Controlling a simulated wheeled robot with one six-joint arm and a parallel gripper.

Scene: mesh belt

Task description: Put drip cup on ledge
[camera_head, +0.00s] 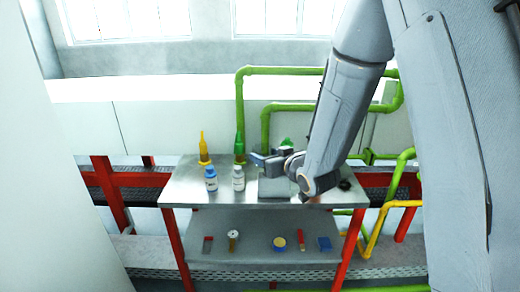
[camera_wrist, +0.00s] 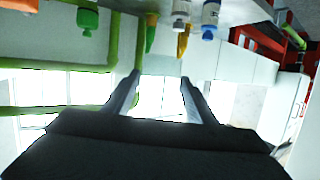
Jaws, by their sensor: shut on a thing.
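My gripper (camera_head: 268,159) reaches left above the upper metal table. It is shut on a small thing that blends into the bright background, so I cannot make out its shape. The two fingers (camera_wrist: 160,92) stand apart in the wrist view, with pale light between them. I cannot pick out the drip cup for certain in either view. A grey box-like block (camera_head: 276,188) stands on the table under my gripper. I cannot tell whether it is the ledge.
The table (camera_head: 180,190) also holds a yellow bottle (camera_head: 203,150), a green bottle (camera_head: 239,148), a blue-capped bottle (camera_head: 211,180) and a white bottle (camera_head: 238,179). Several small items lie on the lower shelf (camera_head: 258,226). Green pipes (camera_head: 240,90) rise behind.

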